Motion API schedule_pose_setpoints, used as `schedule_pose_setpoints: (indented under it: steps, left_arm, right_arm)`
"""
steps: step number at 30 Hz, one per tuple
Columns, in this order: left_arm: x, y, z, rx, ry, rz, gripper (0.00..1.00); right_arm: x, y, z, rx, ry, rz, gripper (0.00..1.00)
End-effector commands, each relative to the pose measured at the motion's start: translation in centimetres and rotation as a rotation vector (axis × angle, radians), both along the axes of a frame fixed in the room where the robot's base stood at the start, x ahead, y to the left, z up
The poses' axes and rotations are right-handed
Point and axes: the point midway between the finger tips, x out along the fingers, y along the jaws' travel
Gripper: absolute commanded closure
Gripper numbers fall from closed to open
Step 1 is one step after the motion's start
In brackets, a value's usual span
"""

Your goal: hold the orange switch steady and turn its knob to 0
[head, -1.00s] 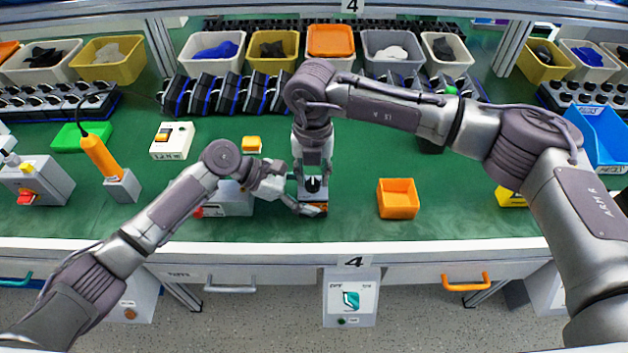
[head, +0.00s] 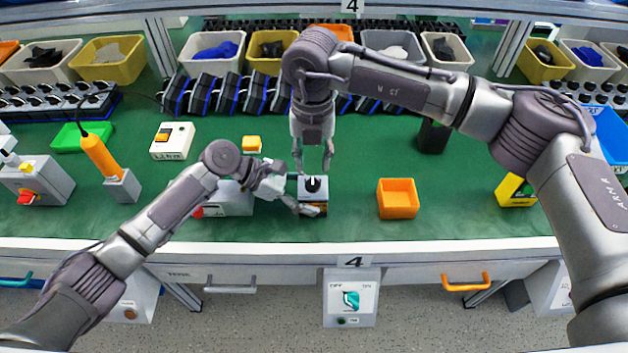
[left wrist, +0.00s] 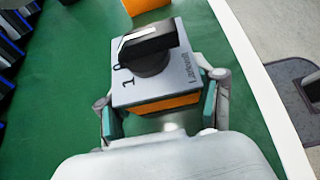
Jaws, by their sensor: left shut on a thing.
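The orange switch (head: 313,196) stands on the green table near the front edge, with a grey top plate and a black knob (head: 313,184). In the left wrist view, the switch (left wrist: 165,103) has a teal-padded finger on each side. My left gripper (left wrist: 160,115) is shut on its orange body, below the plate. The knob (left wrist: 150,48) carries a white line along its top. The plate shows a 1 and a 0 mark at its left edge; the knob's end lies near the 0. My right gripper (head: 313,163) is open and empty, fingers pointing down just above and behind the knob.
An empty orange bin (head: 398,199) stands right of the switch. A grey box with a red button (head: 228,200) is left, beneath my left arm. The green table between switch and bin is clear.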

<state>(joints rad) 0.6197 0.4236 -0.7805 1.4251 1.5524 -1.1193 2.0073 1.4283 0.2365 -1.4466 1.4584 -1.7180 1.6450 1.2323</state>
Motion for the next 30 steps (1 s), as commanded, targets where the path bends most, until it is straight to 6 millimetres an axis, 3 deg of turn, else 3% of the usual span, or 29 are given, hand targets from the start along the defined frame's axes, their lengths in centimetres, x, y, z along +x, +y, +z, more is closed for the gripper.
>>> schedule_pose_setpoints:
  steps: [5, 6, 11, 23, 30]
  left_arm:
    - [0.0, 0.0, -0.1, 0.001, 0.0, 0.0, 0.7]
    - [0.0, 0.0, 0.0, 0.001, 0.0, 0.0, 0.32]
    - [0.0, 0.0, 0.0, 0.001, 0.0, 0.0, 0.06]
    - [0.0, 0.3, 0.2, 0.0, 0.0, 0.0, 0.05]
    - [0.1, 3.6, 2.3, 0.002, -0.001, 0.003, 0.05]
  right_arm:
    - [0.0, 0.0, 0.0, 0.0, 0.0, 0.0, 0.62]
    - [0.0, 0.0, 0.0, 0.0, 0.0, 0.0, 0.62]
    - [0.0, 0.0, 0.0, 0.0, 0.0, 0.0, 0.62]
    - [0.0, 0.0, 0.0, 0.0, 0.0, 0.0, 0.62]
    - [0.0, 0.0, 0.0, 0.0, 0.0, 0.0, 0.62]
